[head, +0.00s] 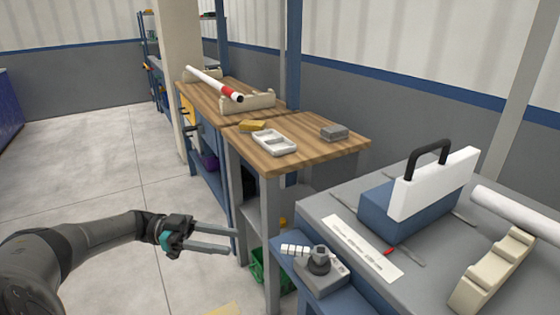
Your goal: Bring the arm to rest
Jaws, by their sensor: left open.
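My left arm (75,240) comes in from the left. Its gripper (232,240) is open and empty, with its two fingers pointing right, in front of the wooden bench's legs. I cannot tell whether it touches anything. A white pipe with a red band (213,83) lies across cream cradles (248,103) on the far wooden bench. Another white pipe (515,213) shows at the right edge, by a cream notched cradle (493,272) on the grey table. My right gripper is not in view.
The near wooden bench (300,161) holds a white tray (274,141), a yellow block (252,125) and a grey box (334,132). The grey table (318,206) carries a blue toolbox (388,214) with a white panel and black handle. A green crate (262,272) stands below. The floor at left is clear.

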